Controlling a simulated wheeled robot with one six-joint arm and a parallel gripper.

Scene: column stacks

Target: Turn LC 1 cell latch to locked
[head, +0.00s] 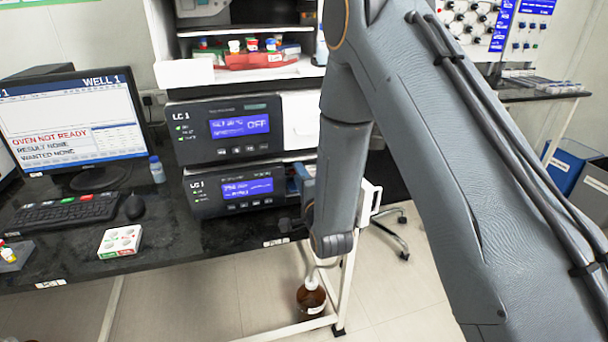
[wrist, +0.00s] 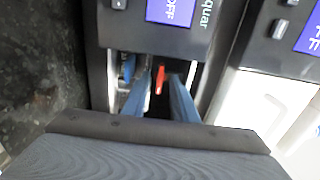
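The LC 1 stack shows in the head view as an upper module (head: 228,130) with a screen ending in OFF and a lower module (head: 236,190) with small lit text. In the wrist view a small red lever (wrist: 160,79), which looks like the cell latch, stands in a dark recess below a blue screen. My gripper (wrist: 164,84) has its two bluish fingers apart, one on each side of the red lever, with dark gaps showing. Whether a fingertip touches it I cannot tell. In the head view my arm hides the latch and most of the gripper.
A monitor (head: 72,115) reads OVEN NOT READY. A keyboard (head: 65,212), mouse (head: 135,206) and white box (head: 120,241) lie on the black bench (head: 185,245). A shelf with colored caps (head: 252,44) is above the stack. A brown bottle (head: 311,297) stands below.

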